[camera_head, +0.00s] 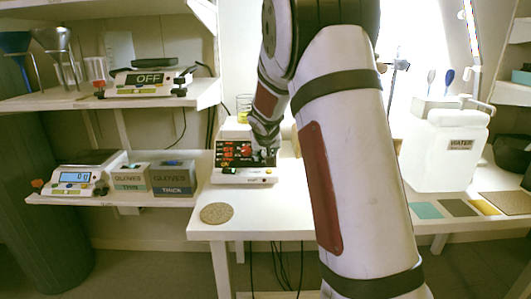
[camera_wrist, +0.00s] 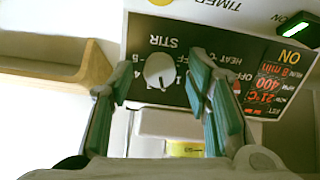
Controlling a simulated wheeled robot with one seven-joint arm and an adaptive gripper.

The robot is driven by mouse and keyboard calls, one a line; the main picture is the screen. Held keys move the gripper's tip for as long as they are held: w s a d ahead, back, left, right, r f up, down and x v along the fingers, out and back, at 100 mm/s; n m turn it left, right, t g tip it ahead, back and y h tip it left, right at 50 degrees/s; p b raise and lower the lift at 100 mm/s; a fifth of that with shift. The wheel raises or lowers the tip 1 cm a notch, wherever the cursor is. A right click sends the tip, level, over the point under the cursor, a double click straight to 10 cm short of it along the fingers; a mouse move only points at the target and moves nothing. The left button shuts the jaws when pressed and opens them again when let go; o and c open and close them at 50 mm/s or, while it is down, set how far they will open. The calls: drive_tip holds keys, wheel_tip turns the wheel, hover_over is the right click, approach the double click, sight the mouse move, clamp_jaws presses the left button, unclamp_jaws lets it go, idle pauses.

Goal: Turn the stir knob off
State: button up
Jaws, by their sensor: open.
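The stir knob (camera_wrist: 160,70) is a round pale knob on a black panel marked STIR, upside down in the wrist view. Which mark it points to is too small to tell. My gripper (camera_wrist: 162,78) is open, with one green-padded finger on each side of the knob; I cannot tell whether either touches it. In the head view my gripper (camera_head: 264,152) is in front of the panel of the white stirrer (camera_head: 230,179) and hides the knob. The display (camera_wrist: 272,85) reads ON, with 400, 21°C and 8 min.
A green-lit switch (camera_wrist: 295,30) is on the stirrer's base. A yellowish glass (camera_head: 244,106) stands behind the panel. A round cork mat (camera_head: 216,213) lies on the table at front left. A water container (camera_head: 445,150) stands right.

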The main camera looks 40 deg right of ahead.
clamp_jaws()
drive_tip(key=shift+n, duration=0.3)
drive_tip(key=n+b, duration=0.1)
drive_tip(key=n, duration=0.2)
drive_tip(key=shift+a+n, duration=0.1)
drive_tip(key=shift+n, duration=0.2)
drive_tip(key=n+b, duration=0.1)
drive_tip(key=n, duration=0.2)
drive_tip(key=shift+h, duration=0.4)
drive_tip(key=n+b, duration=0.1)
drive_tip(key=n, duration=0.3)
drive_tip(key=shift+a+f+n+b, duration=0.1)
drive_tip(key=shift+n+b, duration=0.25)
drive_tip(key=shift+n, duration=0.05)
drive_tip(key=shift+n+b, duration=0.4)
drive_tip(key=shift+n, duration=1.4)
